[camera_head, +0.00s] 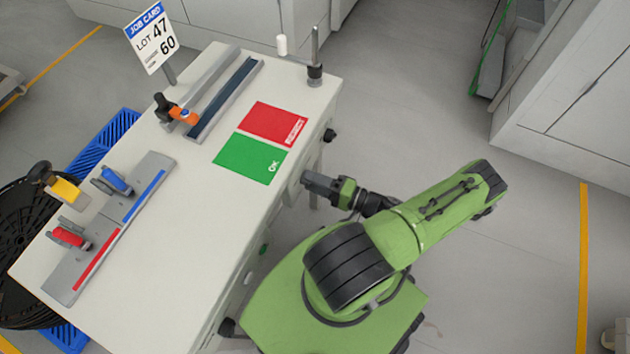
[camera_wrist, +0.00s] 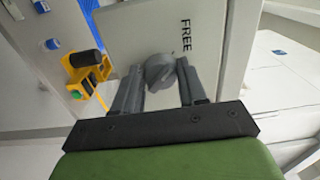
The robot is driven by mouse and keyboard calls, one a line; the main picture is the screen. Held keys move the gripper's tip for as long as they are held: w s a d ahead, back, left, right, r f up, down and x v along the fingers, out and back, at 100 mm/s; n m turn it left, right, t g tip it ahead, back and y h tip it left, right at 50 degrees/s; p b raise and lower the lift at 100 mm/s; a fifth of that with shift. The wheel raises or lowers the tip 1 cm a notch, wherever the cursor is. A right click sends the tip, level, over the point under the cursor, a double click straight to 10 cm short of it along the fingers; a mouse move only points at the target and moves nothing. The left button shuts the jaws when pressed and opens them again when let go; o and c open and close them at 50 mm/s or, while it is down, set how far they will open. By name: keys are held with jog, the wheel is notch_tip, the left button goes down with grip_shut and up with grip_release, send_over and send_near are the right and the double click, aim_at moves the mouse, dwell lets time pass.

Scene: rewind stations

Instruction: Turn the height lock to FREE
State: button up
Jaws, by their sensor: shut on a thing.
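The height lock is a grey knob (camera_wrist: 160,71) on the pale side panel of the bench, seen in the wrist view. The word FREE (camera_wrist: 186,36) is printed on the panel beside it. My gripper (camera_wrist: 157,82) has its two dark grey fingers on either side of the knob and is shut on it. In the head view my gripper (camera_head: 312,185) reaches the bench's right side below the tabletop, and the knob is hidden there. I cannot tell exactly where the knob's pointer aims.
The bench top (camera_head: 200,230) carries a green mat (camera_head: 248,158), a red mat (camera_head: 274,123), fixtures and a job card (camera_head: 151,38). A yellow-and-black device (camera_wrist: 86,70) shows left of the knob in the wrist view.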

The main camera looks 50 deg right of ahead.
dwell(0.3)
jog(key=o, duration=1.1)
jog(key=shift+c, duration=0.2)
jog(key=v, duration=1.5)
jog(key=shift+s, duration=0.4)
jog(key=shift+d, duration=0.1)
